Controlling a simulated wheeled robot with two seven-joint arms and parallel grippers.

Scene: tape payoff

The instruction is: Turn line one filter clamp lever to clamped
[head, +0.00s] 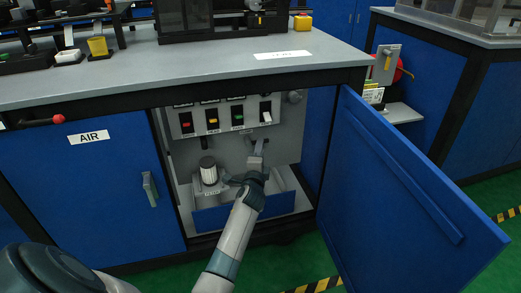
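The open cabinet holds a white cylindrical filter (208,174) with a dark top, seated in a grey bracket on the left. My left gripper (256,160) reaches into the cabinet, to the right of the filter, in front of the grey back panel. Its fingers are small and partly hidden by its own wrist, so whether they are open or shut is unclear. A small dark fitting (206,143) sits on the panel above the filter. I cannot make out for sure which part is the line one clamp lever. My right gripper is not in view.
A row of red, yellow, green and white switches (212,119) is above my gripper. A blue-fronted bin (222,219) lies on the cabinet floor. The blue door (395,190) stands open at the right. The worktop (180,65) overhangs the opening.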

